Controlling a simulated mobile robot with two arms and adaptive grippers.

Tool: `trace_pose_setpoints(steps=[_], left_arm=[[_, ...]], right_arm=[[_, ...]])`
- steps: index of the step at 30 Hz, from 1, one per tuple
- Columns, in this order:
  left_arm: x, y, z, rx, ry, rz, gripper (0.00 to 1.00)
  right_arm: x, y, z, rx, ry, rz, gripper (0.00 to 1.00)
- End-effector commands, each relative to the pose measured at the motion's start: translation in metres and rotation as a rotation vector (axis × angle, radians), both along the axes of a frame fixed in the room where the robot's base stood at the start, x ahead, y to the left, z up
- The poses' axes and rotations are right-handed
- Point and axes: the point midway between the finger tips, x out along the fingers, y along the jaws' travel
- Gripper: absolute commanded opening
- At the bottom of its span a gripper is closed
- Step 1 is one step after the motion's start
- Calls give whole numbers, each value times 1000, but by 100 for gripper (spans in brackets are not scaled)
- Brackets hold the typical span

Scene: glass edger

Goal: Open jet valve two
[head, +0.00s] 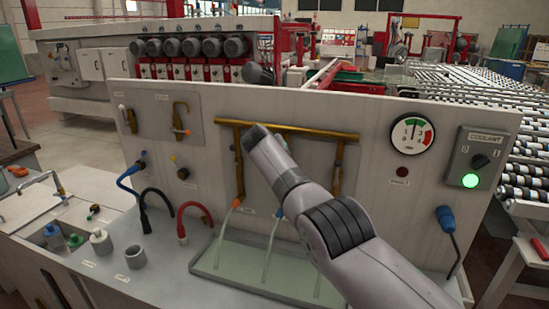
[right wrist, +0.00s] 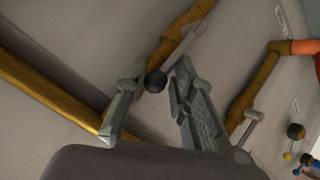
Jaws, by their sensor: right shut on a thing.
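My right gripper (right wrist: 155,82) is shut on a small black valve knob (right wrist: 156,82), with one finger on each side of it. A brass pipe (right wrist: 182,38) runs just behind the knob. In the head view my right arm covers the gripper, the knob and most of the middle jet. The brass manifold (head: 300,129) spans the panel above it. The left jet pipe (head: 239,170) ends in an orange tip, and a blue tip (head: 279,213) shows below my wrist. Pale streams fall into the tray (head: 240,279). My left gripper is not in view.
A round gauge (head: 412,134) and a coolant switch box (head: 479,160) with a lit green lamp are on the panel's right. Blue and red hoses (head: 194,208) stand at left. Nozzles and cups (head: 101,241) sit on the bench at front left.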

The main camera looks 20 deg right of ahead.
Motion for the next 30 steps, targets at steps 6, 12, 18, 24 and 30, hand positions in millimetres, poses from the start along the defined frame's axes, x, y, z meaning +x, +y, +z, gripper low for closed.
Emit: trace_pose_setpoints(steps=[6, 12, 18, 24, 30], left_arm=[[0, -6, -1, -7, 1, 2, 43], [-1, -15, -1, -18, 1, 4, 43], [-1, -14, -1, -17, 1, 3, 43], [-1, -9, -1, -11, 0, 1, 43], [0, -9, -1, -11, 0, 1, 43]], right_arm=[[-3, -6, -10, -18, 33, -5, 0], [-3, -6, -11, -18, 34, -4, 0], [-3, -5, -11, -17, 33, -5, 28], [-2, -4, -8, -14, 26, -3, 42], [-2, -3, -5, -13, 20, -2, 45]])
